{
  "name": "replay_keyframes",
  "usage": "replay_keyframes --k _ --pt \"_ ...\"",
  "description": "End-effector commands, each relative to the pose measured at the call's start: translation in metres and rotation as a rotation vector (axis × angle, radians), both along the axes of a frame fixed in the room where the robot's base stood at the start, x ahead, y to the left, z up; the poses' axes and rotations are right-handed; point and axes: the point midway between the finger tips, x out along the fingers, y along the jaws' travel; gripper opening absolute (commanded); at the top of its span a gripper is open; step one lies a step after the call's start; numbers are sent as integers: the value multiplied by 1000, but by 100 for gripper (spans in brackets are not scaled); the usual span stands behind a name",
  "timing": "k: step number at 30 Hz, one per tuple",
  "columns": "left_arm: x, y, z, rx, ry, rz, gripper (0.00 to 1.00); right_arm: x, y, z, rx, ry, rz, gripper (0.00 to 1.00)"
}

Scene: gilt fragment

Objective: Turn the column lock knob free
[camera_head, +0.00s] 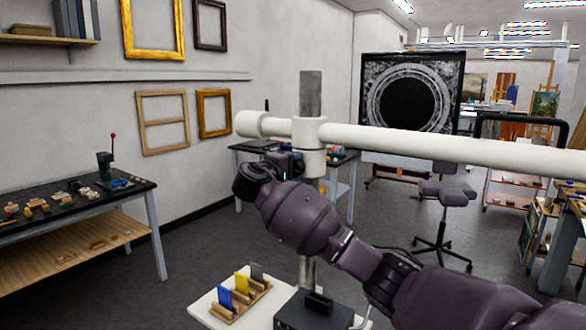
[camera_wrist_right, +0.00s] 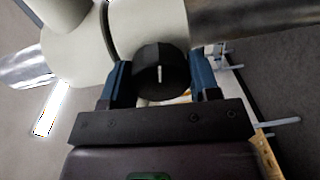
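The lock knob (camera_wrist_right: 160,72) is black and round with a short white line on its face, pointing up and down in the right wrist view. It sits on a white collar (camera_wrist_right: 147,28), which also shows in the head view (camera_head: 311,133) around a grey upright column (camera_head: 310,92). My right gripper (camera_wrist_right: 160,80) has its two blue fingers on either side of the knob, with no clear gap showing. In the head view my right gripper (camera_head: 285,166) is by the collar, partly hidden by my wrist; the knob is hidden there. My left gripper is not in view.
A long white horizontal arm (camera_head: 430,146) runs through the collar to the right. Below stands a white table (camera_head: 204,310) with a wooden rack (camera_head: 241,300) of coloured cards and a dark box (camera_head: 312,312). A workbench (camera_head: 135,190) is at left; a monitor (camera_head: 411,100) is behind.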

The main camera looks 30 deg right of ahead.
Motion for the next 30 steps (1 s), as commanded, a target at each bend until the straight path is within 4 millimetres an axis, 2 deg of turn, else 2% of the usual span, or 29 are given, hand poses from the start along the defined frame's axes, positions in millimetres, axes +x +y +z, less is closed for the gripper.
replay_keyframes --k 1,4,12,16,20,30 --pt "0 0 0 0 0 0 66 0 1 -2 1 3 1 64" --pt "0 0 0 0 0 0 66 0 1 -1 1 1 1 79" --pt "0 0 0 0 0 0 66 0 1 0 0 0 0 80" --pt "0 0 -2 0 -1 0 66 -2 7 0 0 -2 3 80" --pt "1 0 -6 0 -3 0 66 -9 23 0 0 -3 4 80" --pt "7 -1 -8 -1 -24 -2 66 -33 78 3 2 -2 4 80"
